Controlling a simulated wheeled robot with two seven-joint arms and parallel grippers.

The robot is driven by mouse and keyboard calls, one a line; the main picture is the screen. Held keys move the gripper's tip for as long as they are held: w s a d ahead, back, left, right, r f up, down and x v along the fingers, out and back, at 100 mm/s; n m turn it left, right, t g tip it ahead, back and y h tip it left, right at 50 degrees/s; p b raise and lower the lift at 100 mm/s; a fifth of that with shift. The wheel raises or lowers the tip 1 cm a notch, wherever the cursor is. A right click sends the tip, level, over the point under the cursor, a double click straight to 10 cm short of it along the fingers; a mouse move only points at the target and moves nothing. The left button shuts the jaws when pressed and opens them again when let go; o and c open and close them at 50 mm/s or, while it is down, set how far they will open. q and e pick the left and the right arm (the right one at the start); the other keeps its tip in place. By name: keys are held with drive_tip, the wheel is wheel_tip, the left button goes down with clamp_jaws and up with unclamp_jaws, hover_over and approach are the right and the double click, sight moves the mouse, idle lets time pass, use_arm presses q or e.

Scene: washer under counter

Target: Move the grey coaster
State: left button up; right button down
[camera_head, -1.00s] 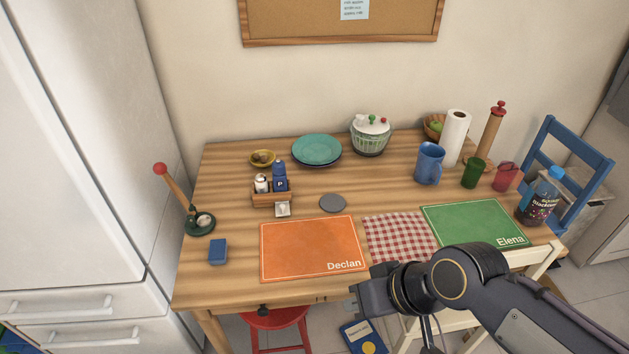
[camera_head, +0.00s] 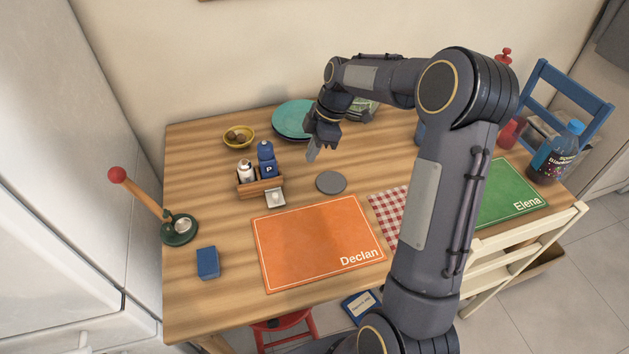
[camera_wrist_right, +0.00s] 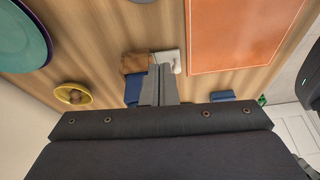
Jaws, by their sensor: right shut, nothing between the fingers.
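The grey coaster (camera_head: 331,182) lies flat on the wooden table, just above the orange placemat's top edge in the head view. My right gripper (camera_head: 312,154) is above the table behind the coaster, pointing down, shut and empty. It does not touch the coaster in the head view. My left gripper is not in view.
The condiment caddy (camera_head: 261,189) with two bottles stands left of the coaster. Teal plates (camera_head: 292,119) and a yellow bowl (camera_head: 239,136) sit behind. The orange placemat (camera_head: 318,243) lies in front. My right arm hides much of the table's right side.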

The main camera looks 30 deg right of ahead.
sight(336, 179)
drive_tip(key=shift+n, duration=0.6)
drive_tip(key=x, duration=0.7)
drive_tip(key=d+x, duration=0.1)
drive_tip(key=x, duration=0.3)
drive_tip(key=shift+w+a+f, duration=0.1)
drive_tip(key=shift+w+f, duration=0.15)
drive_tip(key=shift+w, duration=0.2)
drive_tip(key=d, duration=0.1)
drive_tip(key=d+p, duration=0.1)
drive_tip(key=shift+s+d+f, duration=0.3)
drive_tip(key=shift+d, duration=0.1)
drive_tip(key=shift+s+d, duration=0.1)
drive_tip(key=shift+d, duration=0.35)
